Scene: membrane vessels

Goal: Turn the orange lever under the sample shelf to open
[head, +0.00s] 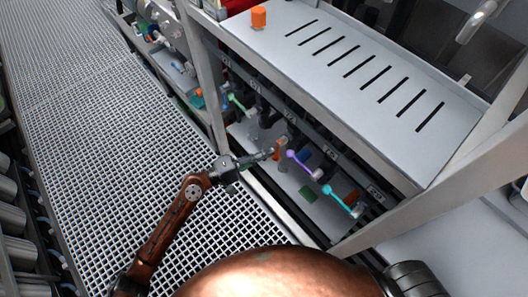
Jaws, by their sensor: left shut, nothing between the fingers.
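The orange lever (278,148) is in the row of coloured levers under the sample shelf (325,75), in the middle of the head view. It is small and partly hidden at the tip of my left gripper (261,156). My left gripper is shut, with nothing held between its fingers. Its fingertips are close beside the orange lever; I cannot tell whether they touch it. The lever's exact angle is too small to read. My right gripper is not in view.
A green lever (235,103) sits further left, and a purple lever (303,166) and a cyan lever (337,200) sit to the right. A grey frame post (203,75) stands left of the levers. An orange cap (258,18) stands on the shelf. Grating floor (90,120) lies open at left.

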